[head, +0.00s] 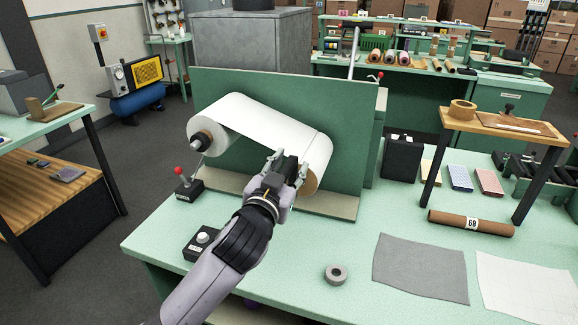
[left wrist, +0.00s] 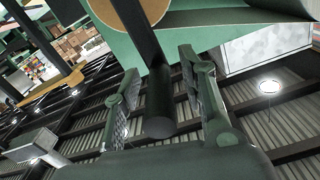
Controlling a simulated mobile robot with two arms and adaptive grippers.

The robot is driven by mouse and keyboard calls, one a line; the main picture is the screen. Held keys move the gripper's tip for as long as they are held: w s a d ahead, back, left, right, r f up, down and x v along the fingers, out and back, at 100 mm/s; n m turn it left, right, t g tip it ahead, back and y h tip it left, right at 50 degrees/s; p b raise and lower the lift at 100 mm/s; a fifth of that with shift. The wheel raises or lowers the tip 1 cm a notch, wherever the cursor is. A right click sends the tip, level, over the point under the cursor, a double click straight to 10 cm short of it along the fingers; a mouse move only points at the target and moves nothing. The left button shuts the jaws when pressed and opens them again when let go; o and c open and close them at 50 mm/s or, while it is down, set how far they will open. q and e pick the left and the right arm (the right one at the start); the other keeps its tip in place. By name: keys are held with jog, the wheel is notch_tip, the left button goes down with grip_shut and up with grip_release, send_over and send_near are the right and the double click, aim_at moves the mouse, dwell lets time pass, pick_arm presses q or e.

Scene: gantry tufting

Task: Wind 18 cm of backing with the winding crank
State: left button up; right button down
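My left gripper (head: 287,168) is at the right roll and covers the crank from the head view. In the left wrist view the winding crank's dark arm and round grip (left wrist: 159,127) lie between my two fingers (left wrist: 158,65). Gaps show on both sides of the grip, so the fingers look open around it. My right gripper is out of view.
On the green bench are a red-knobbed lever box (head: 188,188), a box with a pale knob (head: 203,242), a grey ring (head: 336,273), a grey cloth (head: 420,267) and a brown roll labelled 68 (head: 450,221). A small wooden shelf (head: 490,121) stands at right.

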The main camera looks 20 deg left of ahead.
pick_arm(q)
jog(key=shift+c, duration=0.3)
grip_shut()
dwell(0.4)
